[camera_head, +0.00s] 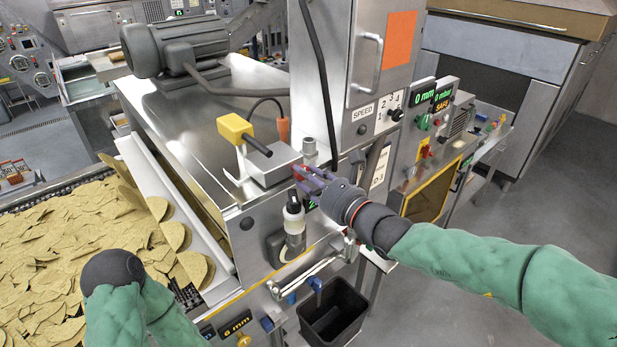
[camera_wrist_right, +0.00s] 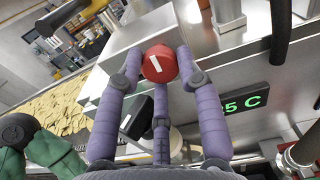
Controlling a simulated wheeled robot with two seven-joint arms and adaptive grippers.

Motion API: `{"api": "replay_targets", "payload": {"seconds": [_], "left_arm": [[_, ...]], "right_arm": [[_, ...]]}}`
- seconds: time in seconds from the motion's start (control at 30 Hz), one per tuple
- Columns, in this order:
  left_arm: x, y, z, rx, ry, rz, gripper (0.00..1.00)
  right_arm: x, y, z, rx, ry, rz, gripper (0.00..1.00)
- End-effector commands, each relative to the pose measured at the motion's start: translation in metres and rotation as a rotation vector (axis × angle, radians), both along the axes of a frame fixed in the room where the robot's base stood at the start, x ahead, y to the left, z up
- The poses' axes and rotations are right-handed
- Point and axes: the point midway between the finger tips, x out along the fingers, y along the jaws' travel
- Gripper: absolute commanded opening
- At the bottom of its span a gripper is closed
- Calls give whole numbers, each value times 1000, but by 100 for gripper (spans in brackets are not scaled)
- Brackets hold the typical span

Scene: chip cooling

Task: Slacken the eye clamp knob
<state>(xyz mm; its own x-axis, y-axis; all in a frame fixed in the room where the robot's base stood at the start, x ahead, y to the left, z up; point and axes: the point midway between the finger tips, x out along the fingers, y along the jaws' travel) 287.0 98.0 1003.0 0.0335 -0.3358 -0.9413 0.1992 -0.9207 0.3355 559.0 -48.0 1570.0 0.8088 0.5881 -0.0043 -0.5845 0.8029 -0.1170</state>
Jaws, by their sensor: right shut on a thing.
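A red knob with a white index line (camera_wrist_right: 160,63), which I take for the eye clamp knob, faces the right wrist camera. It sits at the front edge of a steel block on the machine; in the head view only a bit of red (camera_head: 299,171) shows. My right gripper (camera_head: 312,180) has its purple fingers around it. In the right wrist view my right gripper (camera_wrist_right: 160,80) is shut on the knob, with fingertips at its left and right sides and a third finger below. My left arm comes in at the lower left; its gripper fingers do not show.
A yellow-headed handle (camera_head: 235,128) stands behind the steel block (camera_head: 270,165). A white-capped bottle (camera_head: 293,215) hangs below the knob. A green display (camera_wrist_right: 241,104) is right of the fingers. A black bin (camera_head: 333,312) stands below; chips (camera_head: 80,240) cover the conveyor at left.

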Motion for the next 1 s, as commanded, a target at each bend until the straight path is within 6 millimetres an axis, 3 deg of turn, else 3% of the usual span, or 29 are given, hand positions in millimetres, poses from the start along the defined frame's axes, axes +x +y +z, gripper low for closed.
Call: {"api": "replay_targets", "payload": {"seconds": [0.5, 1.0], "left_arm": [[0, 0, -4, 0, 0, 0, 0], [0, 0, 6, 0, 0, 0, 0]], "right_arm": [[1, -3, 9, 316, 206, -1, 4], [3, -4, 11, 701, 484, 0, 4]]}}
